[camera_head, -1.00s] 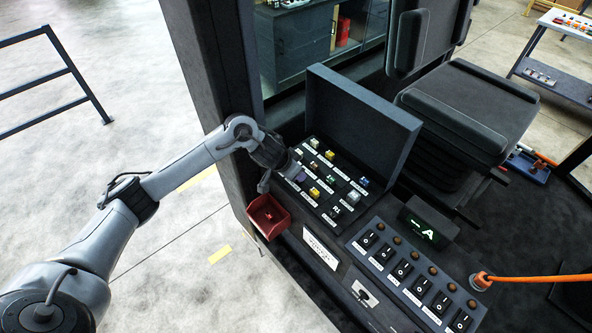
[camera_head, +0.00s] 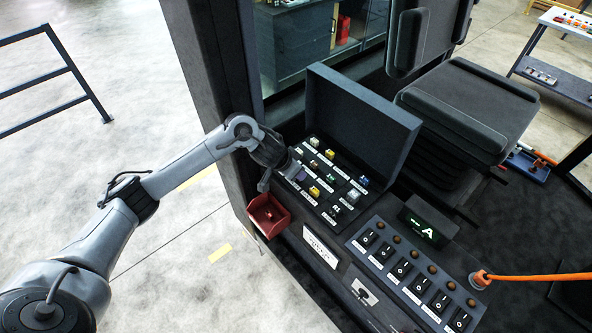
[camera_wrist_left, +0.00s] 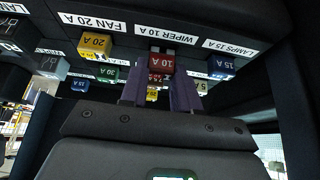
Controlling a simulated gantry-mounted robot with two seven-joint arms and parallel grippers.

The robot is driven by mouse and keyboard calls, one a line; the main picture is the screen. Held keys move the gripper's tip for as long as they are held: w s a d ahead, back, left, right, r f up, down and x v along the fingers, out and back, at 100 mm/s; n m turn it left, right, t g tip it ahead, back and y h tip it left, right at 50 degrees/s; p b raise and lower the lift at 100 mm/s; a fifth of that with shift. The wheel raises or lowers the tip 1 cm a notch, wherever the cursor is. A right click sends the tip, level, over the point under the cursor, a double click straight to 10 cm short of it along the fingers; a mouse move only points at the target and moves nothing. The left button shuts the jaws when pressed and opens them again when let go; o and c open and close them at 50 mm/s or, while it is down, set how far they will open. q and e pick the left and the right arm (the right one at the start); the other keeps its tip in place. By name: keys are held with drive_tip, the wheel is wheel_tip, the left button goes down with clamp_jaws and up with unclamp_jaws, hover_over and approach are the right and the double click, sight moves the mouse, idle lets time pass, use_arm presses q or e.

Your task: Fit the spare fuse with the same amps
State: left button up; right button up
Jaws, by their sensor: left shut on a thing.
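My left gripper (camera_head: 296,173) is over the left side of the fuse panel (camera_head: 333,213). In the left wrist view its purple fingers (camera_wrist_left: 161,80) are shut on a red fuse marked 10 A (camera_wrist_left: 161,63). This fuse is right by the label "WIPER 10 A" (camera_wrist_left: 166,35); I cannot tell whether it is seated in its socket. A yellow 20 A fuse (camera_wrist_left: 95,45) and a blue 15 A fuse (camera_wrist_left: 222,65) sit at either side. More fuses, including a green one (camera_wrist_left: 108,73), show beyond. My right gripper is not in view.
A red bin (camera_head: 280,225) hangs beside the panel with a small red thing in it. The fuse box lid (camera_head: 358,122) stands open behind the fuses. A row of rocker switches (camera_head: 403,270) and a small green-lit display (camera_head: 428,223) lie at the right. The seat (camera_head: 468,105) is behind.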

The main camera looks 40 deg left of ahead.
use_arm(q)
drive_tip(key=shift+p, duration=0.85)
idle(1.8)
drive_tip(key=shift+f, duration=0.6)
idle(1.1)
drive_tip(key=o, duration=1.1)
